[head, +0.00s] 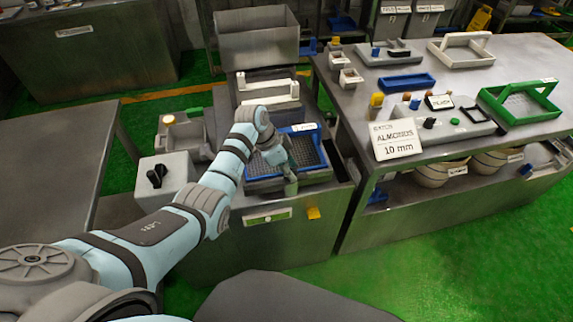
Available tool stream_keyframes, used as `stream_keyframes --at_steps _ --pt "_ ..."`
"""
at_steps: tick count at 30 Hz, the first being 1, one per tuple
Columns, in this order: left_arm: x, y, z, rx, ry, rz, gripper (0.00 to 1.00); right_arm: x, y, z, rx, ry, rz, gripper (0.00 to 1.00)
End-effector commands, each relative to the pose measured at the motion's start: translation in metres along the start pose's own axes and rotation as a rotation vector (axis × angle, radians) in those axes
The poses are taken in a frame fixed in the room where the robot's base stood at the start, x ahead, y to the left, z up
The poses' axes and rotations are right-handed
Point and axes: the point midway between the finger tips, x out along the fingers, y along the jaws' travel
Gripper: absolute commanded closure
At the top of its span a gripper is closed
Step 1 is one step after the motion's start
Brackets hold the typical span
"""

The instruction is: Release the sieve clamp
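A blue-framed sieve (312,150) with a dark mesh sits in the top of a steel machine (235,245). My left arm reaches over it from the left, and my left gripper (289,182) points down at the sieve's front edge. The arm hides part of the sieve. The gripper's fingers are small and seen from behind, so their opening and any contact are unclear. I cannot tell which part is the sieve clamp. My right gripper is not in view.
A pale handled frame (268,90) lies behind the sieve. A grey box with a black knob (157,175) stands left. The right bench (440,85) carries a green sieve (520,102), a white sieve (460,50) and an almonds sign (396,139). Green floor (450,240) is clear.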

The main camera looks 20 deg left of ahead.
Motion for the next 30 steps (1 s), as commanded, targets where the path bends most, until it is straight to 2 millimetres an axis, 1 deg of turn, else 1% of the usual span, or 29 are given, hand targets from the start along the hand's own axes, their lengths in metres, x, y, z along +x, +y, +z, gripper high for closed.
stream_keyframes --at_steps 2,5,9,12,15,19,30 --pt "-0.009 -0.001 0.0 0.0 0.001 -0.004 0.68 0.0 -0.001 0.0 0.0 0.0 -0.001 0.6" --pt "-0.031 -0.001 0.0 0.002 0.0 -0.007 0.68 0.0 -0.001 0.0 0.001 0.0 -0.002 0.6" --pt "-0.072 -0.002 0.0 0.002 0.001 -0.006 0.68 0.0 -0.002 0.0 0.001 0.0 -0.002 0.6" --pt "-0.096 -0.001 0.0 0.002 0.0 -0.006 0.68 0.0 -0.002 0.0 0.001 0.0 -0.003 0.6" --pt "-0.112 -0.001 0.0 0.001 0.0 -0.002 0.68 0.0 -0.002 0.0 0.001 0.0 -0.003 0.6" --pt "-0.118 0.0 0.0 0.001 0.0 -0.001 0.68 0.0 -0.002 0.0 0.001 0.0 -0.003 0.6" --pt "-0.118 0.0 0.0 0.001 0.0 -0.001 0.68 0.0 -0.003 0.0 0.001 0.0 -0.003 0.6"
